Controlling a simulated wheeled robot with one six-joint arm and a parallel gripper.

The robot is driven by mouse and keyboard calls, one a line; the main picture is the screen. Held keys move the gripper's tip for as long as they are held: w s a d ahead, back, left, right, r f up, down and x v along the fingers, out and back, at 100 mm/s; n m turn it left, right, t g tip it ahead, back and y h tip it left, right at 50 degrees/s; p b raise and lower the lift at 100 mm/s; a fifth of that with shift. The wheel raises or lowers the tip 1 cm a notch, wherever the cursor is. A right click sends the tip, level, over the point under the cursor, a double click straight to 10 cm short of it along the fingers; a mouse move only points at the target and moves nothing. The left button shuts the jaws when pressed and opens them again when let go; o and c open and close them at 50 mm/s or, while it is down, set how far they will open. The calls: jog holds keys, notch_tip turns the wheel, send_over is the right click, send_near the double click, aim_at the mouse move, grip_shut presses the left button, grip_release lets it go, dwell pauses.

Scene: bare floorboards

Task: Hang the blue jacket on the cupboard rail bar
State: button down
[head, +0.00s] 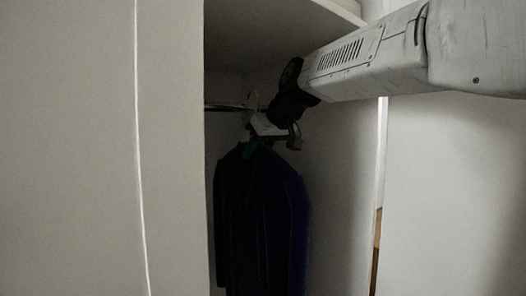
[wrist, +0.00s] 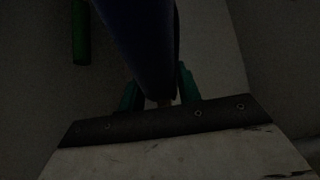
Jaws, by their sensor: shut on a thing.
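The blue jacket (head: 262,215), very dark here, hangs upright inside the open cupboard in the head view. My gripper (head: 252,147) is at the jacket's collar, shut on it. In the wrist view the jacket (wrist: 140,45) runs between the green fingers of my gripper (wrist: 159,92). The rail bar (head: 226,107) shows at the left, at about the height of my wrist. A thin pale hook-like shape (head: 254,98) stands above the gripper by the bar. I cannot tell whether it rests on the bar. My wrist hides the bar further right.
A shelf (head: 285,35) closes the space above the bar. A pale panel (head: 100,150) stands at the left and the cupboard side wall (head: 345,190) at the right. A green upright piece (wrist: 80,32) shows in the wrist view; I cannot tell what it is.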

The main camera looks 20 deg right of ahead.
jog(key=shift+w+a, duration=0.25)
jog(key=shift+w, duration=0.4)
jog(key=shift+w+f, duration=0.15)
jog(key=shift+f, duration=1)
jog(key=c, duration=0.9)
grip_release()
